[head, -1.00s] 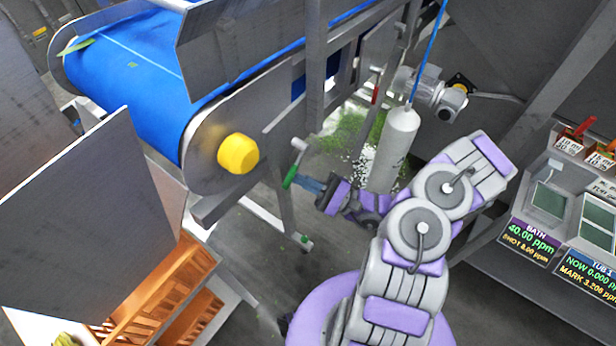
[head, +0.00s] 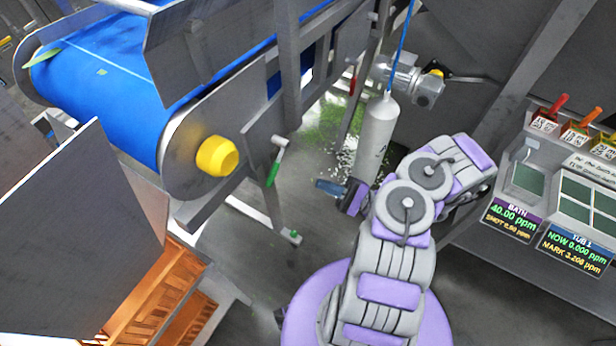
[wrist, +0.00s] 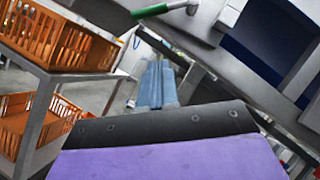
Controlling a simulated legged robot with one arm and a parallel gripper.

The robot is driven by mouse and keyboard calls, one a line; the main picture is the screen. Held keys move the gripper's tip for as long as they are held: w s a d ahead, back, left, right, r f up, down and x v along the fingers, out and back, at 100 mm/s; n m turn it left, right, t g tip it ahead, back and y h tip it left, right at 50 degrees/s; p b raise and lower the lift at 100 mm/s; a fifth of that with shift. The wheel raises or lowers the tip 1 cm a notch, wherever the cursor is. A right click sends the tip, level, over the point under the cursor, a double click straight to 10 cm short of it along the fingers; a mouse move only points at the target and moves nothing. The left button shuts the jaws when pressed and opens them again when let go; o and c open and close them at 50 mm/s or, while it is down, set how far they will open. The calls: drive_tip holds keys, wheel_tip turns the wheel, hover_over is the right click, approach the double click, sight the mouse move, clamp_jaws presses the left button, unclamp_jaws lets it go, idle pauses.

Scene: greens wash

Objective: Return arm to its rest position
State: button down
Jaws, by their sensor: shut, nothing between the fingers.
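My gripper (head: 328,187) is in the middle of the head view, at the end of my folded purple and grey arm. Its blue fingers are together and hold nothing. They also show in the wrist view (wrist: 157,84), pointing away from the camera. A green-handled lever (head: 273,172) on the conveyor frame is just left of the fingers, with a clear gap between. The lever's green handle also shows at the top of the wrist view (wrist: 152,11). Part of my wrist is hidden behind my own arm links.
A blue conveyor (head: 110,90) with a yellow end cap (head: 216,156) stands at left. A grey cylinder (head: 378,135) hangs on a blue cord close behind my arm. Orange crates (head: 150,290) are at lower left, and a panel with displays (head: 560,215) is at right. Open floor lies between.

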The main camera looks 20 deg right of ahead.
drive_tip(key=shift+s+f, duration=0.35)
drive_tip(key=shift+s, duration=0.15)
